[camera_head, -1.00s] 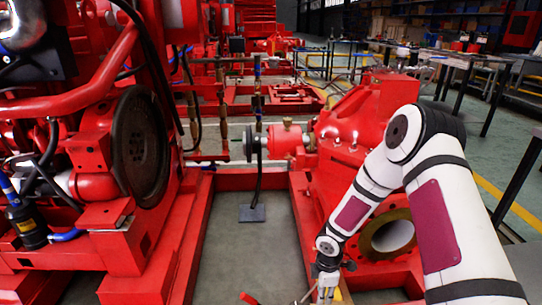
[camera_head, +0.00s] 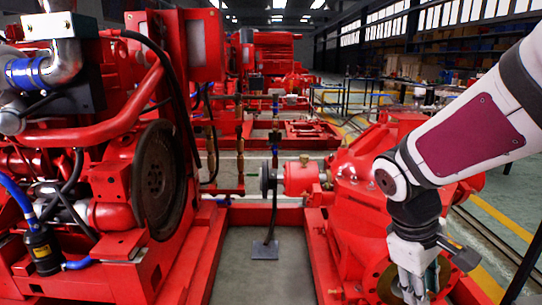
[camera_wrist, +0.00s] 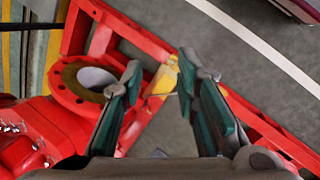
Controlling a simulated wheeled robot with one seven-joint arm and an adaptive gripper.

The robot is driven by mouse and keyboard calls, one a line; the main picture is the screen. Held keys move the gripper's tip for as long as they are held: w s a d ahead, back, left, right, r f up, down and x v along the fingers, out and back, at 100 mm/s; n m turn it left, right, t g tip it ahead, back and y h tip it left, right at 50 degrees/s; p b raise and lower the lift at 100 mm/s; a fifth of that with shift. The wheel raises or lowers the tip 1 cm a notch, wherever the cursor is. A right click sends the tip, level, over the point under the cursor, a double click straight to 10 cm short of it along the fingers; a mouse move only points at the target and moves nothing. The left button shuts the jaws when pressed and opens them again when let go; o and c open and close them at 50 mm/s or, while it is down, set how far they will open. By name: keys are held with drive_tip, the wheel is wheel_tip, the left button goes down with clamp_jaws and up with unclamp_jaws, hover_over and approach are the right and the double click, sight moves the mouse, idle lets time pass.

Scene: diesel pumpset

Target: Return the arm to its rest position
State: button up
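My gripper (camera_head: 412,285) hangs down at the lower right of the head view, in front of the red pump casing (camera_head: 358,205) with its round flange. In the wrist view my gripper (camera_wrist: 160,80) has its two green-padded fingers spread well apart, with nothing between them.
A red diesel engine with a dark flywheel (camera_head: 158,180) stands at the left. The red base frame (camera_head: 318,260) runs along the floor. A small grey plate (camera_head: 265,250) lies on the floor between engine and pump. Open grey floor shows at the right of the wrist view.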

drive_tip(key=s+a+r+m+y, duration=0.1)
drive_tip(key=s+a+r+m, duration=0.15)
drive_tip(key=s, duration=0.45)
drive_tip(key=s+a+r+m+y, duration=0.1)
drive_tip(key=s+a+m+y, duration=0.15)
drive_tip(key=s, duration=0.45)
drive_tip(key=s+a+r+m+y, duration=0.1)
drive_tip(key=s+a+r, duration=0.15)
drive_tip(key=s, duration=0.55)
wheel_tip(320, 180, up, 36)
drive_tip(key=t+p, duration=0.4)
drive_tip(key=p, duration=3)
drive_tip(key=shift+w+d+f, duration=0.15)
drive_tip(key=shift+w+d, duration=0.1)
drive_tip(key=shift+w, duration=0.15)
drive_tip(key=shift+h, duration=0.25)
